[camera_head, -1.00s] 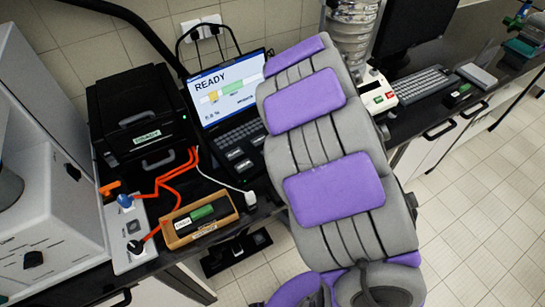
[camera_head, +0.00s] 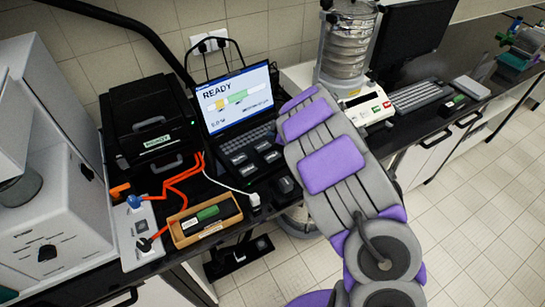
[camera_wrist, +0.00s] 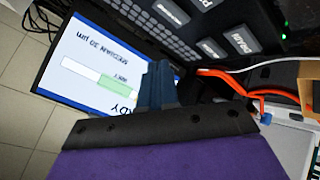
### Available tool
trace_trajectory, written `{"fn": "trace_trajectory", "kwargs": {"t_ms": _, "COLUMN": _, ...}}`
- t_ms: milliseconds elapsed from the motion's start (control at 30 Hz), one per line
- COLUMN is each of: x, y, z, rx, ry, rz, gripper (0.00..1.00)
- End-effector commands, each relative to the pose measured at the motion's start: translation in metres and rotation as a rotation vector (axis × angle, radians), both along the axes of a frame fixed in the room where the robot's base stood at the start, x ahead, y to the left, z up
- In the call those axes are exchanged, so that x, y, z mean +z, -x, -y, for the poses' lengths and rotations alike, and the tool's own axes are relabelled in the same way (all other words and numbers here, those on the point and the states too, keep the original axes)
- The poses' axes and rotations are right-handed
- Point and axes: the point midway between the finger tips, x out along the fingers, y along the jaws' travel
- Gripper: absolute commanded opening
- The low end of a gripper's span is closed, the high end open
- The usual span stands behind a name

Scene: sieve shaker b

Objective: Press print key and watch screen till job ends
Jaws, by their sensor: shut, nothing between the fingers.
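The screen (camera_head: 240,97) stands upright at the back of the bench. It reads READY, with a bar that has yellow and green parts. It also shows upside down in the wrist view (camera_wrist: 85,85). Several large grey labelled keys (camera_head: 239,159) lie in front of the screen; their labels are too small to read in the head view. In the wrist view some of these keys (camera_wrist: 241,40) show at the upper right, partly cut off. My gripper (camera_wrist: 158,84) is shut and empty, with its fingertips in front of the screen in that view. My arm hides it in the head view.
A black printer-like box (camera_head: 150,130) stands left of the screen. Orange cables (camera_head: 183,178) run to a white panel (camera_head: 139,230). An open wooden box (camera_head: 205,220) sits in front. A sieve stack (camera_head: 347,45) on a white base stands right, beside a keyboard (camera_head: 420,94).

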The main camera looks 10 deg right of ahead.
Motion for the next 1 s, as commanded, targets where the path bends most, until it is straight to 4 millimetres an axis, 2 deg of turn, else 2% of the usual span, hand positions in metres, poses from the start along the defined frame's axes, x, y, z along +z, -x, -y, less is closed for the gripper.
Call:
{"fn": "trace_trajectory", "kwargs": {"t_ms": 367, "x": -0.011, "y": 0.0, "z": 0.0, "rx": -0.002, "ry": 0.0, "rz": 0.0, "gripper": 0.0}}
{"fn": "trace_trajectory", "kwargs": {"t_ms": 1000, "x": -0.071, "y": 0.0, "z": 0.0, "rx": -0.002, "ry": 0.0, "rz": 0.0, "gripper": 0.0}}
